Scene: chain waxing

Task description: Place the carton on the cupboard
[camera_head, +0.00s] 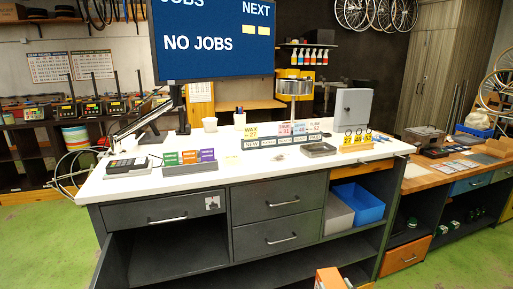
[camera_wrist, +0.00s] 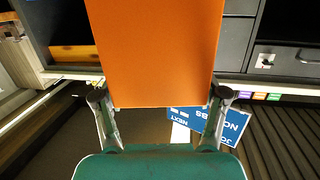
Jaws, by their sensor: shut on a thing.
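An orange carton (camera_wrist: 155,50) fills the middle of the wrist view, between the two fingers of my gripper (camera_wrist: 158,95), which is shut on its sides. The carton's orange top with a pale side (camera_head: 329,279) also shows at the bottom edge of the head view, low in front of the counter; my gripper is out of that view. A grey cupboard-like counter (camera_head: 200,215) with drawers and a white top stands ahead. A tall wooden cupboard (camera_head: 432,75) stands at the back right. I cannot tell which one the task means.
The white top holds a card reader (camera_head: 128,166), coloured cards (camera_head: 187,157), a small grey box (camera_head: 353,108) and a tray (camera_head: 318,150). Its front left is fairly clear. A blue bin (camera_head: 358,203) sits in an open shelf. A screen (camera_head: 212,40) stands above.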

